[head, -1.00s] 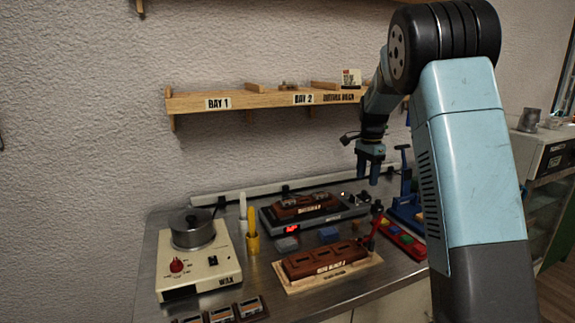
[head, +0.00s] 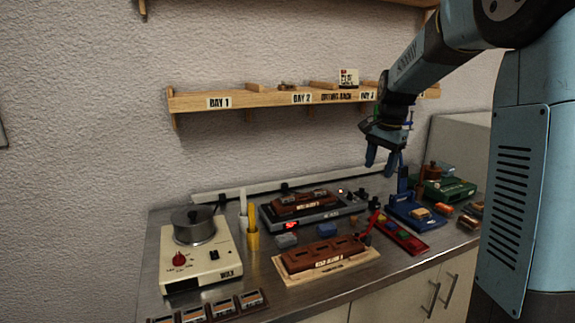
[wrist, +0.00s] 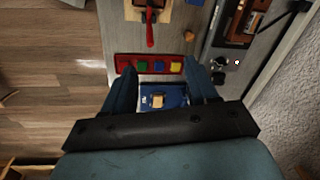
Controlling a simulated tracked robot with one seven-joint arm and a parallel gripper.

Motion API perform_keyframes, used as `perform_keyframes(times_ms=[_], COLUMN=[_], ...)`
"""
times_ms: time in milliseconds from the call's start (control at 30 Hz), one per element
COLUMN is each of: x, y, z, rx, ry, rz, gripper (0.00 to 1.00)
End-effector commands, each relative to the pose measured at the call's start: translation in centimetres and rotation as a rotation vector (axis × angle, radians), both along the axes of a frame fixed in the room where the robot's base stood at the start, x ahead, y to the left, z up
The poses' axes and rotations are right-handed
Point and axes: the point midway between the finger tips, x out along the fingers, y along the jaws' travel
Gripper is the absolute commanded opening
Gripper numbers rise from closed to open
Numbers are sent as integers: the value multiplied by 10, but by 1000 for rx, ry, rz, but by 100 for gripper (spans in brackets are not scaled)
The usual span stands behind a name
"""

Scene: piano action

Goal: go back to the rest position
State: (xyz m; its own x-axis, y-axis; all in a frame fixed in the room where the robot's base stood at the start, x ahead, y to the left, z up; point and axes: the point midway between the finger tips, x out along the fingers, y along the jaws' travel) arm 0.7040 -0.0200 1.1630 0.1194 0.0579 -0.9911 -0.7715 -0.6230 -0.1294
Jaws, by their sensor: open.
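My gripper (head: 383,163) hangs in the air above the right part of the bench, pointing down. In the wrist view my gripper (wrist: 165,85) has its two blue fingers spread apart, with nothing between them. Below it in that view are a blue device (wrist: 180,94) with a small tan block and a red tray (wrist: 133,60) with coloured blocks. In the head view the blue device (head: 428,222) and the red tray (head: 405,241) stand below my gripper, clear of it.
A wall shelf (head: 230,102) with bay labels runs behind the bench. On the bench are a wax heater (head: 205,262) with a pot, a grey device (head: 320,216) carrying a brown block, a brown block on a wooden board (head: 335,275), and a green device (head: 450,188). Open air surrounds my gripper.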

Motion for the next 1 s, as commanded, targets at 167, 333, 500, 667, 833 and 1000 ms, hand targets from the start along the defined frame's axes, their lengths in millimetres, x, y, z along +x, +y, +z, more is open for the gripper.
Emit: perform_keyframes(times_ms=[167, 333, 500, 667, 833, 1000], x=[-50, -96, -142, -186, -230, -271], y=[1, 3, 6, 10, 14, 18], z=[23, 36, 44, 46, 41, 31], rx=[-6, -25, -58, -102, -162, -230], ry=[-64, -124, -183, -236, -287, -333], rz=[124, 246, 369, 482, 602, 715], gripper=[58, 58, 58, 58, 58, 58])
